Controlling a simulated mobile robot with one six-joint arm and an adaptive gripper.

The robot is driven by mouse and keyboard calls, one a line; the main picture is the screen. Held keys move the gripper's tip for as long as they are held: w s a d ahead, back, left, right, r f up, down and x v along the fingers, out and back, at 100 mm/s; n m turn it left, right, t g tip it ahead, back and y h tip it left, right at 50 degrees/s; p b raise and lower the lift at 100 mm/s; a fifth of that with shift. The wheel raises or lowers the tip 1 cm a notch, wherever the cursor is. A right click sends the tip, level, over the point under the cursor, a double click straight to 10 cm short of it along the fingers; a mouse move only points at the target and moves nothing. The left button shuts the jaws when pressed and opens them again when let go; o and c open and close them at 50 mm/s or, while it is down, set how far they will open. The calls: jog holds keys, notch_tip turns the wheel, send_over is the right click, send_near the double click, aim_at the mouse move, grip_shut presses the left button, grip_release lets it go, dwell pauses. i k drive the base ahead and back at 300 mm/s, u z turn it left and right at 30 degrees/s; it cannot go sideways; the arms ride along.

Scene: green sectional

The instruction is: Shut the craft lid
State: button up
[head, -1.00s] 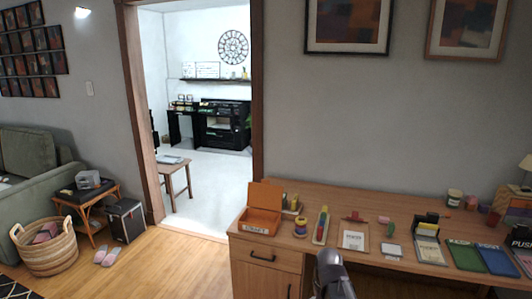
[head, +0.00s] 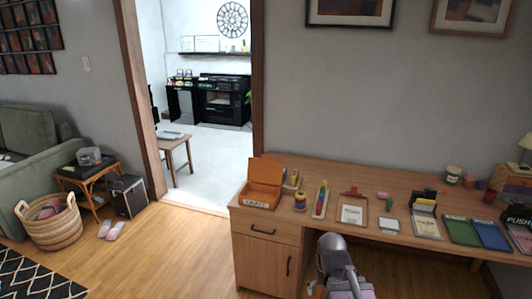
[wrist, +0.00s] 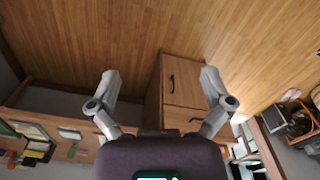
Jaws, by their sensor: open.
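The orange craft box (head: 258,200) sits at the left end of the wooden desk (head: 340,181) in the head view, with its label facing front. Its lid (head: 265,171) stands raised, nearly upright, at the back of the box, so the box is open. My gripper (wrist: 160,75) shows in the wrist view with its two fingers spread wide and nothing between them. It is in front of the desk, apart from the box. The wrist view looks toward the cabinet front and floor; I cannot make out the lid there.
Right of the box stand a stack of coloured rings (head: 300,202), a tray of coloured pieces (head: 321,199) and a clipboard (head: 352,209). Several books lie farther right. The floor (head: 185,255) left of the desk is clear.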

aim_at(264, 171)
jog(key=k, duration=0.65)
jog(key=u, duration=0.55)
jog(key=i, duration=1.9)
jog(key=z, duration=0.55)
